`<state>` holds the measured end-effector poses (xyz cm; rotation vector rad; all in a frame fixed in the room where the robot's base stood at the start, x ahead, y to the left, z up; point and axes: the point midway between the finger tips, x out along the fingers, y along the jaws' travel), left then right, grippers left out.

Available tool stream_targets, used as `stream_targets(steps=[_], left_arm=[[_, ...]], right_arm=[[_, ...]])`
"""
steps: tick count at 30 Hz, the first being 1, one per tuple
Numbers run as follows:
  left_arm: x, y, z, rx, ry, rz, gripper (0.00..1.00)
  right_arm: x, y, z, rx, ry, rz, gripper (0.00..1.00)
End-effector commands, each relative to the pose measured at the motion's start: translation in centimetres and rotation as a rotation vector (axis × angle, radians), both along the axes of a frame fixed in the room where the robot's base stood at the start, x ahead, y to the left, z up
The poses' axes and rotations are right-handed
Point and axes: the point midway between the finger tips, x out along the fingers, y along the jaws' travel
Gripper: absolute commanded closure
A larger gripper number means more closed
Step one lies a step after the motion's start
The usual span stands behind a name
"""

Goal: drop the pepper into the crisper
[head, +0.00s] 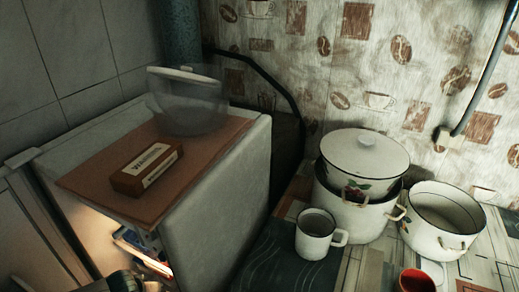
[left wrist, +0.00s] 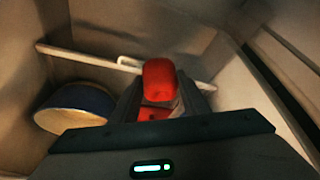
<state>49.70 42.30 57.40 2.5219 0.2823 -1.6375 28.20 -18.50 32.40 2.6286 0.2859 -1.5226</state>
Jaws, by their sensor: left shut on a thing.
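The red pepper (left wrist: 159,82) is in the left wrist view, held upright between the fingers of my left gripper (left wrist: 160,98). The gripper is shut on it, and the fingers hide its lower sides. Pale walls surround the gripper, apparently the inside of the open fridge (head: 222,190), which is lit from within in the head view. I cannot make out the crisper for certain in either view. My right gripper is not in view.
On the fridge, a board (head: 90,183) bears a brown box (head: 147,168) and a clear bowl (head: 188,105). Enamel pots (head: 365,155) and a mug (head: 315,235) stand right.

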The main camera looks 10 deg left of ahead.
Motion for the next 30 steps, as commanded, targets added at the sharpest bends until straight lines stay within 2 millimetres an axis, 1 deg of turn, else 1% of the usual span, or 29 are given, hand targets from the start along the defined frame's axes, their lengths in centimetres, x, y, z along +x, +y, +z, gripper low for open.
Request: stream_targets(steps=[10, 11, 12, 13, 23, 26, 30], left_arm=[[0.0, 0.0, 0.0, 0.000, 0.000, 0.000, 0.83], [0.0, 0.0, 0.0, 0.000, 0.000, 0.000, 0.51], [0.0, 0.0, 0.0, 0.000, -0.001, 0.000, 0.42], [0.0, 0.0, 0.0, 0.000, 0.000, 0.000, 0.37], [0.0, 0.0, 0.0, 0.001, 0.000, 0.000, 0.37], [-0.2, 0.0, 0.3, 0.001, 0.001, 0.000, 0.37], [-0.6, 0.0, 1.2, 0.000, 0.000, 0.000, 0.37]], right_arm=[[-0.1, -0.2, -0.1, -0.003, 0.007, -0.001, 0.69], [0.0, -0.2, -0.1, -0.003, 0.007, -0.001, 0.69], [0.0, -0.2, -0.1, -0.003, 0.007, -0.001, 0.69], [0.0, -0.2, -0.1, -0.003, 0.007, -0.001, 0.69], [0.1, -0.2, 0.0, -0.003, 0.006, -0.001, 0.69], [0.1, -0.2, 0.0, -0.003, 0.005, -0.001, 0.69], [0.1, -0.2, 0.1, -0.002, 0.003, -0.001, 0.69]])
